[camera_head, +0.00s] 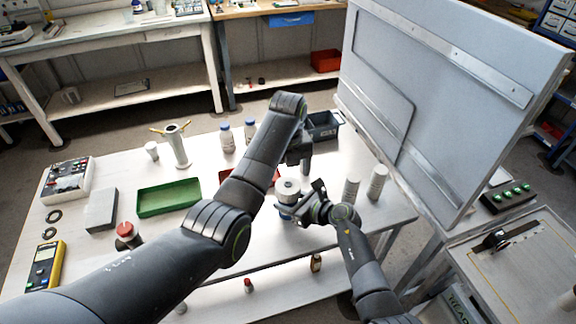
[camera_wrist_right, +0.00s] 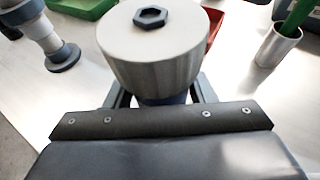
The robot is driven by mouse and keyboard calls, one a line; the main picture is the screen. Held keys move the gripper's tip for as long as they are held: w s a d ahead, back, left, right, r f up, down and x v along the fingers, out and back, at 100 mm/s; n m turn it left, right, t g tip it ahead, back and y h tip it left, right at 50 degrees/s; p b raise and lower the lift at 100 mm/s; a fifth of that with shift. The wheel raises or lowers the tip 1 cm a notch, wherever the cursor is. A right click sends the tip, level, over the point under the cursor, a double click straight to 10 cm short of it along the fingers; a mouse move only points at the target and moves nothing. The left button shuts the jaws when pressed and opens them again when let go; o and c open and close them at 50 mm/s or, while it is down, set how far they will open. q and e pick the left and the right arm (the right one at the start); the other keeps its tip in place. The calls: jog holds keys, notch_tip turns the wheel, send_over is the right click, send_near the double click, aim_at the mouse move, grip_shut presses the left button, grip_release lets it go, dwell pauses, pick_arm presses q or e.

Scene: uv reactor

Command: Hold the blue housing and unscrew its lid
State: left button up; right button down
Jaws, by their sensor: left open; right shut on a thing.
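The blue housing (camera_head: 284,209) stands upright on the white table, under its pale lid (camera_head: 288,187). In the right wrist view the lid (camera_wrist_right: 152,50) is a wide off-white cylinder with a dark hex nut on top; only a strip of the blue body (camera_wrist_right: 166,99) shows below it. My right gripper (camera_head: 297,209) is shut on the housing from the right, below the lid. My left gripper (camera_head: 304,165) is open, pointing down above and slightly behind the lid, apart from it; its fingertips are small and partly hidden by my left arm.
A green tray (camera_head: 168,199) lies left of my left arm. Two pale cylinders (camera_head: 377,182) stand right of my right gripper. A large grey panel (camera_head: 440,80) rises on the right.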

aim_at(288, 185)
pick_arm(q)
notch_tip(288, 185, down, 6)
dwell(0.4)
